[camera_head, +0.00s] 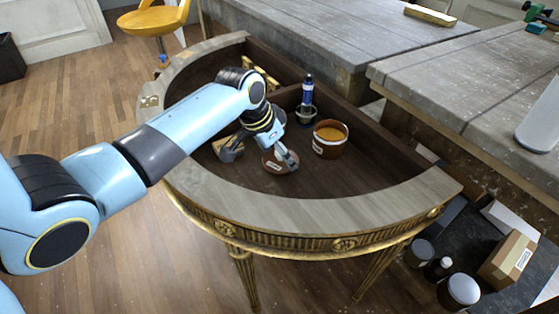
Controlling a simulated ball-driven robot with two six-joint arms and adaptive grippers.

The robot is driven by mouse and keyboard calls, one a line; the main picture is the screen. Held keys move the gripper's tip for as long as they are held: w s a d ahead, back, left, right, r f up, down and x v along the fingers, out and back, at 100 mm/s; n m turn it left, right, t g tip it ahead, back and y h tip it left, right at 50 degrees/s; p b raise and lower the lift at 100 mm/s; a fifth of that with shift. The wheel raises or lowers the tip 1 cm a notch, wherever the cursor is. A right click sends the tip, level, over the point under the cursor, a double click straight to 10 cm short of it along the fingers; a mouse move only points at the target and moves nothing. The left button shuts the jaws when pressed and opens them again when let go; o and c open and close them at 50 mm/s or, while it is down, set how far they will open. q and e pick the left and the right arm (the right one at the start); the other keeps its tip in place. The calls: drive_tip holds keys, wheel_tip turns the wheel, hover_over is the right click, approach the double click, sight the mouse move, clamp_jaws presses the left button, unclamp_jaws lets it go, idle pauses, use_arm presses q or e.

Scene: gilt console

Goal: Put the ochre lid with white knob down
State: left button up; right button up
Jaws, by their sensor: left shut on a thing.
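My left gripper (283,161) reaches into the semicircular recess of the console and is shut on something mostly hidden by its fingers. A low reddish-brown round thing with a pale label (272,168) shows under and beside the fingers. I cannot make out the ochre lid or its white knob clearly. A reddish-brown pot (332,151) with a pale label stands upright just right of the gripper, apart from it. Its round top shows ochre inside the rim; I cannot tell whether that is its contents. My right gripper is out of view.
The gilt console (300,214) has a raised pale rim around its dark floor. A blue bottle (307,90) stands behind the pot. A brass-coloured object (262,72) lies at the back. Dark floor is free in front of the pot. Grey tables (340,30) stand behind.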

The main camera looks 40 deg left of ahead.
use_arm(q)
drive_tip(key=shift+f, duration=1.3)
drive_tip(key=o, duration=0.6)
drive_tip(key=shift+f, duration=0.1)
drive_tip(key=shift+c, duration=0.2)
drive_tip(key=o, duration=0.4)
drive_tip(key=shift+o, duration=0.2)
drive_tip(key=p+v, duration=0.2)
drive_tip(key=v, duration=1)
